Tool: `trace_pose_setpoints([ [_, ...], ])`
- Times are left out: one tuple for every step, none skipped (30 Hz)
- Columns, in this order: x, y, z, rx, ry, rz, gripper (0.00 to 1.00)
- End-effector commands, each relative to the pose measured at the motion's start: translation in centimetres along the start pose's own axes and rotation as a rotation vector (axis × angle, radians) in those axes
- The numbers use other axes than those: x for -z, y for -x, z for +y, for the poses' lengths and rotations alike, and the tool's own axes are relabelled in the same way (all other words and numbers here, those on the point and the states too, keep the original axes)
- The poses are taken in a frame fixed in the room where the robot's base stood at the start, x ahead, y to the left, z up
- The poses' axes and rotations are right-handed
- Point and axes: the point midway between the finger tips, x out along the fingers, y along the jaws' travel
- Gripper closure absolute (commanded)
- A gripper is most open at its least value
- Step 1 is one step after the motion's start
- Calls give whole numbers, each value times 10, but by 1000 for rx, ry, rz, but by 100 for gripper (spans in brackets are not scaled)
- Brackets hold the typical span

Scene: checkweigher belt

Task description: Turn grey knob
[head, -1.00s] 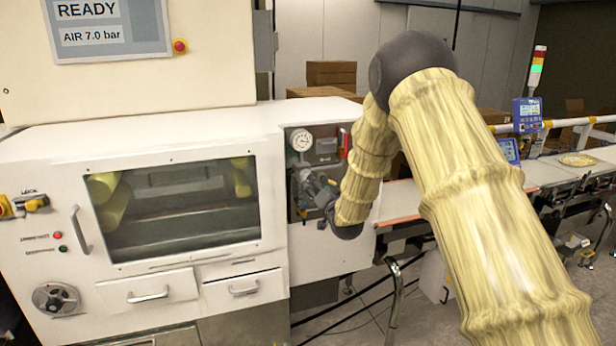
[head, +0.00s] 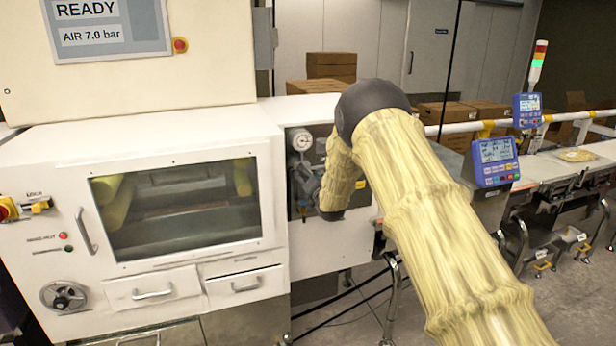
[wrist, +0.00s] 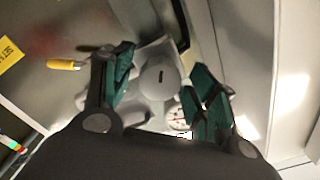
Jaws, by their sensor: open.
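The grey knob (wrist: 158,74) is round and pale with a short dark mark on its face. In the wrist view it sits between the green-padded fingers of my gripper (wrist: 162,80). The fingers are apart, one on each side, with a visible gap to the knob; I cannot tell how deep they reach around it. In the head view my gripper (head: 305,184) is at the recessed panel right of the machine window, and my arm and gripper hide the knob there.
A round pressure gauge (head: 302,140) is just above my gripper; it also shows in the wrist view (wrist: 178,118). A yellow-handled lever (wrist: 64,64) lies beside the left finger. A blue display (head: 495,160) and the conveyor (head: 595,165) are to the right.

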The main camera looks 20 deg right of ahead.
Motion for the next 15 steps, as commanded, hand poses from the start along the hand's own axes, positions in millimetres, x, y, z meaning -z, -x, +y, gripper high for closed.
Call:
trace_pose_setpoints([
  [0, 0, 0, 0, 0, 0, 42],
  [0, 0, 0, 0, 0, 0, 42],
  [0, 0, 0, 0, 0, 0, 42],
  [0, 0, 0, 0, 0, 0, 42],
  [0, 0, 0, 0, 0, 0, 42],
  [0, 0, 0, 0, 0, 0, 42],
  [0, 0, 0, 0, 0, 0, 44],
  [0, 0, 0, 0, 0, 0, 49],
  [0, 0, 0, 0, 0, 0, 56],
  [0, 0, 0, 0, 0, 0, 62],
  [0, 0, 1, 0, 0, 0, 67],
  [0, 0, 0, 0, 0, 0, 75],
  [0, 0, 1, 0, 0, 0, 80],
  [0, 0, 1, 0, 0, 0, 86],
  [0, 0, 1, -1, 0, 0, 88],
])
